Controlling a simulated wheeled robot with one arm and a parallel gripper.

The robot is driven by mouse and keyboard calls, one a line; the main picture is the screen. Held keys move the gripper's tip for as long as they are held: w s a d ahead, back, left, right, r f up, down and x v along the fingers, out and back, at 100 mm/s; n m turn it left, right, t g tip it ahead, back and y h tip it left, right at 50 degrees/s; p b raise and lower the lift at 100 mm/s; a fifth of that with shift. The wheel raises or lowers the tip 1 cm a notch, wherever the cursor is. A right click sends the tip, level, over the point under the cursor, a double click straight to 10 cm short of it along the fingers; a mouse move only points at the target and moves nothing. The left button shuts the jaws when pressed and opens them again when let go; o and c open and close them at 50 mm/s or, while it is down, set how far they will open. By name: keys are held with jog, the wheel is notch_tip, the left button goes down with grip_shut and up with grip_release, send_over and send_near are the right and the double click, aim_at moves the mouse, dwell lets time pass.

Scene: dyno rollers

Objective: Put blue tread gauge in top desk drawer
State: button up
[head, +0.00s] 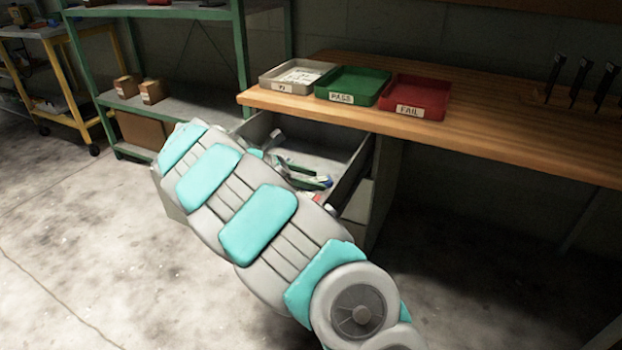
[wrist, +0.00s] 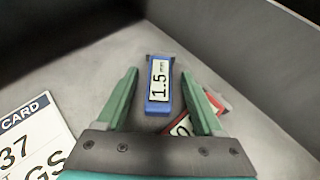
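The blue tread gauge (wrist: 159,88), with a white "1.5 mm" label, lies on the floor of the open top desk drawer (head: 325,155). My gripper (wrist: 160,73) is inside the drawer, pointing down. Its two green fingers are open on either side of the blue gauge, with a visible gap on each side. In the head view, my arm covers the front of the drawer and part of its inside.
A red gauge (wrist: 185,125) lies close to the blue one, partly behind the right finger. A white card (wrist: 32,140) lies to the left. Grey, green "PASS" (head: 341,98) and red "FAIL" (head: 410,110) trays stand on the wooden desktop (head: 500,135) above.

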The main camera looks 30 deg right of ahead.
jog(key=shift+a, duration=0.1)
jog(key=v, duration=1)
jog(key=shift+w+a+r, duration=0.1)
jog(key=shift+a+r, duration=0.1)
jog(key=shift+a, duration=0.1)
jog(key=shift+a+r, duration=0.35)
jog(key=shift+a, duration=0.15)
